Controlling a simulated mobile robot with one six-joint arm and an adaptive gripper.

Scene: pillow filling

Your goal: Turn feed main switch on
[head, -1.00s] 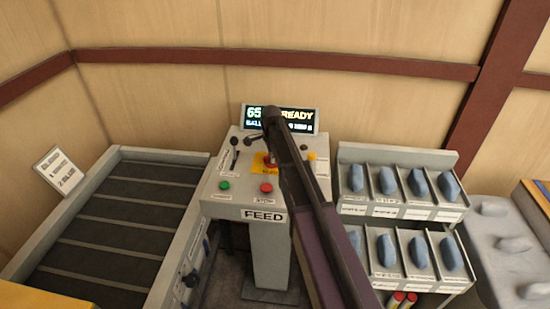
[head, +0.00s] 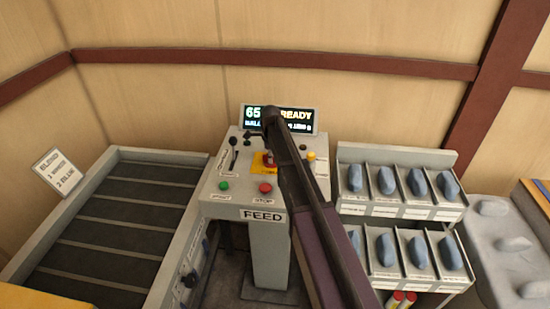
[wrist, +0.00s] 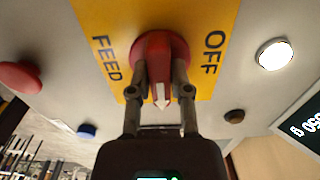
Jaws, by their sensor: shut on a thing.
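The feed main switch is a red rotary knob (wrist: 160,62) with a white arrow on it, mounted on a yellow plate (wrist: 100,18). The plate reads FEED on the left and OFF on the right in the wrist view. The arrow points down in that view, between the two fingers. My gripper (wrist: 160,90) is shut on the knob, one finger on each side. In the head view the knob (head: 269,159) and its yellow plate (head: 258,165) show on the console top, partly hidden by my arm.
The grey FEED console (head: 220,207) has a green button (head: 224,186), a red STOP button (head: 265,188) and a display (head: 305,115) with READY on it. A dark slatted conveyor (head: 110,230) stands left. Racks of blue pieces (head: 445,205) stand right.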

